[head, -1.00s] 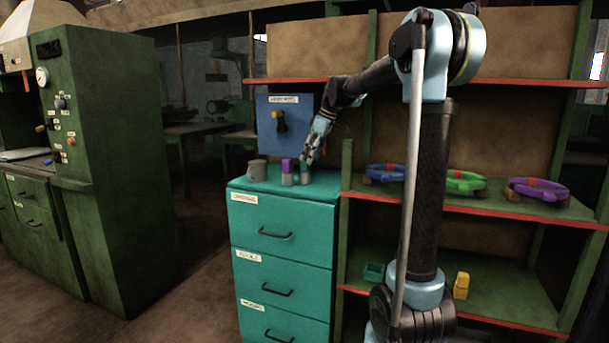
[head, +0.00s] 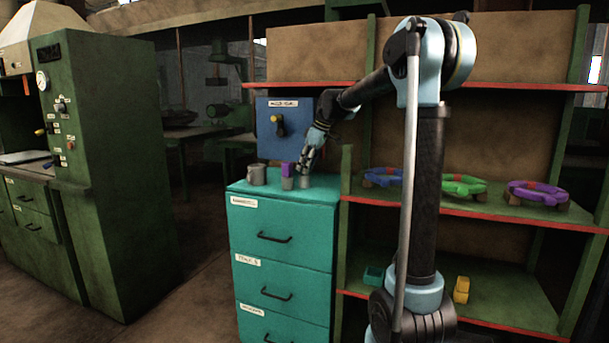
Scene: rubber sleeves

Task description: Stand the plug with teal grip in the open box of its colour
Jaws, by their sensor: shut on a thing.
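My gripper (head: 304,168) is at the top of the teal drawer cabinet (head: 281,223), pointing down, its fingers shut around the upper part of a small plug with a grey lower body (head: 305,182). The fingers hide most of its grip, so its colour is hard to tell now. I cannot tell whether the plug still touches the cabinet top. A small teal open box (head: 373,275) sits on the lower shelf, left of my arm's column.
A plug with a purple grip (head: 287,170) stands just left of my gripper. A grey cup (head: 256,175) is further left. A blue panel (head: 284,128) stands behind. A yellow box (head: 461,289) is on the lower shelf; blue, green and purple rings (head: 538,192) lie above.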

